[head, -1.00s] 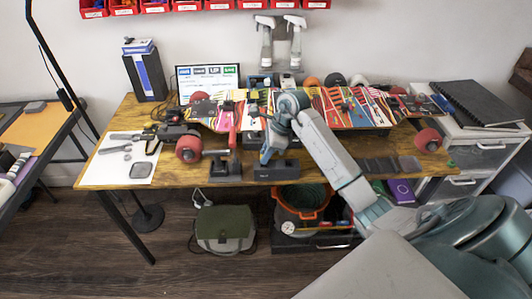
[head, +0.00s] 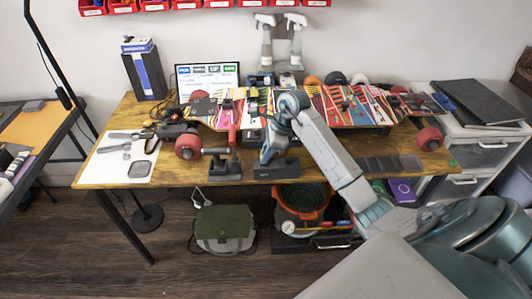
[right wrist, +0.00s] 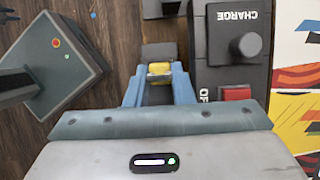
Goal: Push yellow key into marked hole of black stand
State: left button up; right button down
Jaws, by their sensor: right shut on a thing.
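My right gripper (head: 266,157) points down near the front of the workbench. In the right wrist view its blue fingers (right wrist: 158,82) are shut on the yellow key (right wrist: 159,70). A small dark grey piece (right wrist: 158,50) shows just past the key; I cannot tell whether it belongs to the key or to a stand. In the head view the key is hidden by the gripper. A low black stand (head: 277,169) sits at the bench's front edge, just below and beside the gripper. I cannot make out a marked hole or whether the key touches the stand. My left gripper is out of view.
A black box with a knob, a red switch and "CHARGE" lettering (right wrist: 228,50) is close beside the fingers. A colourful skateboard (head: 350,105) with red wheels lies behind.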

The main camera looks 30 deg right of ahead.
jog(key=shift+f+b, duration=0.15)
jog(key=shift+b, duration=0.25)
dwell(0.5)
dwell(0.5)
jog(key=shift+f+b, duration=0.45)
dwell(0.6)
jog(key=c, duration=1.2)
grip_release()
jog(key=shift+r, duration=0.1)
jog(key=shift+o, duration=0.2)
jog(key=shift+s+a, duration=0.1)
jog(key=shift+r, duration=0.1)
jog(key=shift+c, duration=1)
